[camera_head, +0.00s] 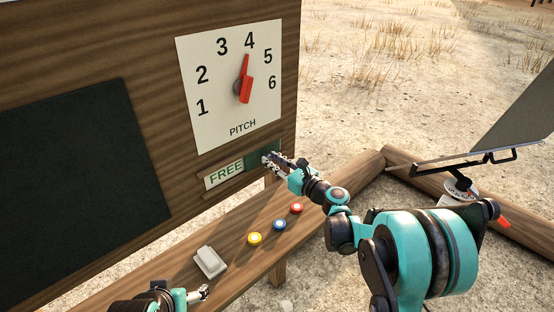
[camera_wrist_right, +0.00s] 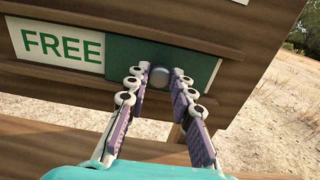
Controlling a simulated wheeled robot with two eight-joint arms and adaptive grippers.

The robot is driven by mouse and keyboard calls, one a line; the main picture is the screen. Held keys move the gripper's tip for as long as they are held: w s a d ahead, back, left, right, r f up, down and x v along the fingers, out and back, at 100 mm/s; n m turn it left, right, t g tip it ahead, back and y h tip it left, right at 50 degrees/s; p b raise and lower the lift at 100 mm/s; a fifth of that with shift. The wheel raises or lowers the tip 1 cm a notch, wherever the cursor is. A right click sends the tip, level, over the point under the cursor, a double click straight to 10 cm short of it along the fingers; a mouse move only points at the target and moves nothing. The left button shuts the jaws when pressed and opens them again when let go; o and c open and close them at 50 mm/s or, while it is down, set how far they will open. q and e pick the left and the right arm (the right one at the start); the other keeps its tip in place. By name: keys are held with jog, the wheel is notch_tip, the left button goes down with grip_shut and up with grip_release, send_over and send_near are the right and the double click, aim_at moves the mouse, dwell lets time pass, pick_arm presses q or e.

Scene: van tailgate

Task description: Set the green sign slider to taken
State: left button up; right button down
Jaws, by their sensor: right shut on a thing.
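The green sign slider (camera_wrist_right: 120,58) sits in a wooden track below the pitch dial; in the head view the slider (camera_head: 255,157) is at the right end. To its left the white panel reading FREE (camera_head: 226,173) is uncovered. My right gripper (camera_head: 270,158) is at the slider, its fingers on either side of the round grey knob (camera_wrist_right: 183,76), which shows between the fingertips in the right wrist view. It is shut on this knob. My left gripper (camera_head: 205,291) is at the bottom of the head view, near the shelf; its fingers are too small to judge.
A wooden shelf (camera_head: 190,285) below holds yellow (camera_head: 254,238), blue (camera_head: 279,225) and red (camera_head: 296,208) buttons and a pale switch (camera_head: 210,262). The pitch dial (camera_head: 240,85) has a red pointer near 4. A dark board (camera_head: 75,190) is at left. A grey panel on a stand (camera_head: 500,115) is at right.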

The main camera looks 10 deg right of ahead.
jog(key=s+a, duration=0.8)
jog(key=a, duration=0.4)
jog(key=shift+s+b, duration=0.3)
jog(key=shift+s, duration=0.1)
jog(key=c, duration=1.3)
grip_release()
jog(key=shift+a, duration=0.1)
jog(key=v, duration=1.2)
